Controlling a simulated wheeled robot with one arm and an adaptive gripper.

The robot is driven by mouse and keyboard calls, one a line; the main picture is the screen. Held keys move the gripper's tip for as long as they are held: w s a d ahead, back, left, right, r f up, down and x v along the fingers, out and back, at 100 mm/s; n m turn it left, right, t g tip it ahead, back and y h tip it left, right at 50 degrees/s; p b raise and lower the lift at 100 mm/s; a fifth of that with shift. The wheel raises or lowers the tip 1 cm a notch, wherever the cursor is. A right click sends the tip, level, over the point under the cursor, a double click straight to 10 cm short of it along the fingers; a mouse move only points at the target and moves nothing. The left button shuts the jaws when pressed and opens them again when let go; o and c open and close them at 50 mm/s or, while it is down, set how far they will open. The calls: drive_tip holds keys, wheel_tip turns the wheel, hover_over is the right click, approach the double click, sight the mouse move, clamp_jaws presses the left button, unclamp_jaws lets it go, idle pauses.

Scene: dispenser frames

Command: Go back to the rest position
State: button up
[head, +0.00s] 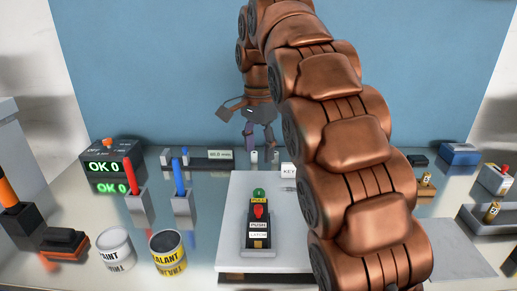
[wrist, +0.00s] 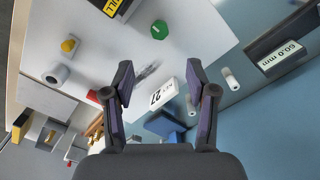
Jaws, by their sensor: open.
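My gripper (head: 259,138) hangs at the back of the table, in front of the blue wall. In the wrist view its two dark fingers (wrist: 159,80) are spread apart with nothing between them. A white key block (head: 289,170) lies beyond the fingertips, and it also shows in the wrist view (wrist: 165,95). My copper arm arches across the right half of the head view and hides part of the table.
A white platform (head: 232,240) bears a push dispenser (head: 258,226) with a red button and a green knob (head: 259,193). A paint can (head: 115,249), a sealant can (head: 167,252) and an OK counter box (head: 110,160) stand left. A blue box (head: 460,154) is far right.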

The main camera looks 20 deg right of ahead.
drive_tip(key=shift+s, duration=0.15)
drive_tip(key=s+f+n+p, duration=0.2)
drive_tip(key=s+f+n, duration=0.1)
drive_tip(key=s, duration=0.8)
drive_tip(key=s+f+n+g+p, duration=0.1)
drive_tip(key=s+f+n+p, duration=0.2)
drive_tip(key=s, duration=0.9)
drive_tip(key=s+f+n+p, duration=0.2)
drive_tip(key=s+f+n, duration=0.3)
drive_tip(key=s, duration=0.6)
drive_tip(key=shift+s+f+n+g, duration=0.2)
drive_tip(key=shift+n+g, duration=0.2)
drive_tip(key=shift+n, duration=0.5)
